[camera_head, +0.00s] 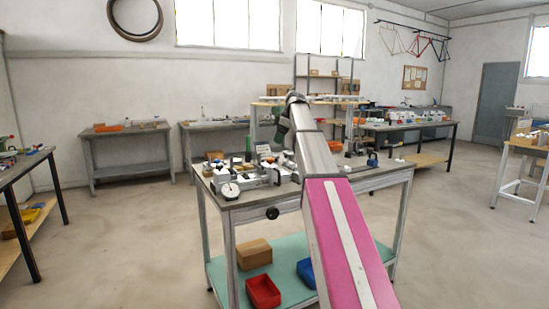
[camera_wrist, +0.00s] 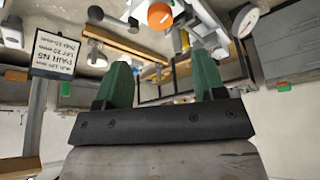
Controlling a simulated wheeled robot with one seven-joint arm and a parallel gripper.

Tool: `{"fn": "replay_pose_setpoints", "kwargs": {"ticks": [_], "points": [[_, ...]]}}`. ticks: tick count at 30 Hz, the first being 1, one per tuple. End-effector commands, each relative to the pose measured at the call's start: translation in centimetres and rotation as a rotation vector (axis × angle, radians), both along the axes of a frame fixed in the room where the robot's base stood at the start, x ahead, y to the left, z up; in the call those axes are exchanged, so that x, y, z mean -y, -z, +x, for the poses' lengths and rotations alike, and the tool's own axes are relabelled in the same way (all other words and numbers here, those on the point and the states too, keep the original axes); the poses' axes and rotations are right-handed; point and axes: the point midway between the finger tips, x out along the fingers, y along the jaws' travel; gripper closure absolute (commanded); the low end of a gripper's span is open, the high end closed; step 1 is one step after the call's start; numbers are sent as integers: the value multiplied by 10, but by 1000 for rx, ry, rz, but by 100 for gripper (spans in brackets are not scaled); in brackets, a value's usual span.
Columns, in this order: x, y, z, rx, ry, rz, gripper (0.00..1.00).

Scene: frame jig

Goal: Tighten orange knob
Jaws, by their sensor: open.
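In the wrist view, which looks upside down, an orange knob (camera_wrist: 160,16) shows at the top edge, on a pale fitting. My gripper (camera_wrist: 163,70) has two green fingers spread wide apart with nothing between them. The knob lies beyond the fingertips and apart from them. In the head view my gripper (camera_head: 282,124) is over the middle workbench (camera_head: 355,183), above the jig parts. I cannot make out the orange knob in the head view; my arm hides part of the bench.
A round dial gauge (camera_head: 230,190) stands at the bench's front left corner. A blue padlock-shaped item (camera_head: 372,160) sits to the right. In the wrist view a sign with dark text (camera_wrist: 58,57) stands to the left. A cardboard box (camera_head: 254,254) and red bin (camera_head: 263,291) are on the lower shelf.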

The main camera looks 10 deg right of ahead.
Motion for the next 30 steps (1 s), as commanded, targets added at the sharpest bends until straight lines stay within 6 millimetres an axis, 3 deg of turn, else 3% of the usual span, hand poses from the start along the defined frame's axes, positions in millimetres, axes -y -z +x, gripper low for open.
{"fn": "replay_pose_setpoints", "kwargs": {"ticks": [15,21,30], "points": [[-30,77,8,0,1,0,36],[-35,91,10,-1,2,-1,36],[-36,92,11,-1,2,0,36]]}}
